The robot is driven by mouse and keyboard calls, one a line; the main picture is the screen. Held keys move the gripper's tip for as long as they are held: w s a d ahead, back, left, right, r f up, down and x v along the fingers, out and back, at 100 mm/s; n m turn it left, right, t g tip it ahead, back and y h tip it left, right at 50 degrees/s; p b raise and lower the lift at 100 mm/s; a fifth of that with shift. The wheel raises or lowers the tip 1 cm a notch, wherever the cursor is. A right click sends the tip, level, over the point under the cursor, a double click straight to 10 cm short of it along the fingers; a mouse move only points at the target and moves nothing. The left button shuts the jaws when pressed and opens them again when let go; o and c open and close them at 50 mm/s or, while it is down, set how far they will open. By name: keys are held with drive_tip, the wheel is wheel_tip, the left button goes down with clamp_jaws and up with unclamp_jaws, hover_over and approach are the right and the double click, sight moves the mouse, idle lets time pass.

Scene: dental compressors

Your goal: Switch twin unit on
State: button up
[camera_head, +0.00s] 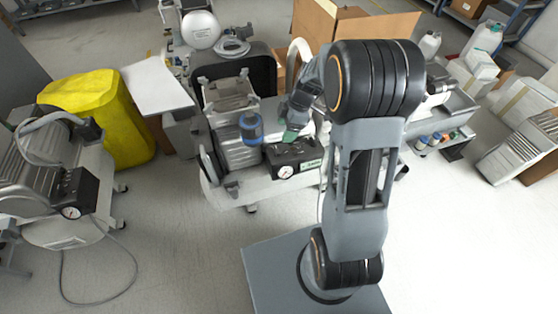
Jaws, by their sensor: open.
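A grey compressor (237,158) with a blue-topped filter (251,128) stands in the middle, partly behind my arm. A black control box (292,157) with a round gauge (285,171) and a green label sits on its front. Its switch is too small to make out. My gripper (290,136) is open just above the back of this box; whether it touches is unclear. Another compressor (45,190) with a black gauge box (80,190) stands at the left. I cannot tell by label which one is the twin unit.
A yellow-covered bin (100,110) stands between the compressors. A cable (105,295) lies on the floor at the left. Cardboard boxes (350,27) stand behind, and a cart with bottles (440,138) is right of my arm.

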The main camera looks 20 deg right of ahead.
drive_tip(key=n+b, duration=0.2)
approach(277, 151)
drive_tip(key=f, duration=0.1)
drive_tip(key=w+f, duration=0.1)
drive_tip(key=shift+f, duration=0.4)
drive_tip(key=shift+y, duration=0.3)
drive_tip(key=b+x, duration=0.1)
drive_tip(key=x, duration=0.3)
drive_tip(key=shift+a+f, duration=0.15)
drive_tip(key=shift+f, duration=0.15)
drive_tip(key=shift+b+x, duration=0.3)
drive_tip(key=shift+x, duration=0.65)
drive_tip(key=c, duration=0.9)
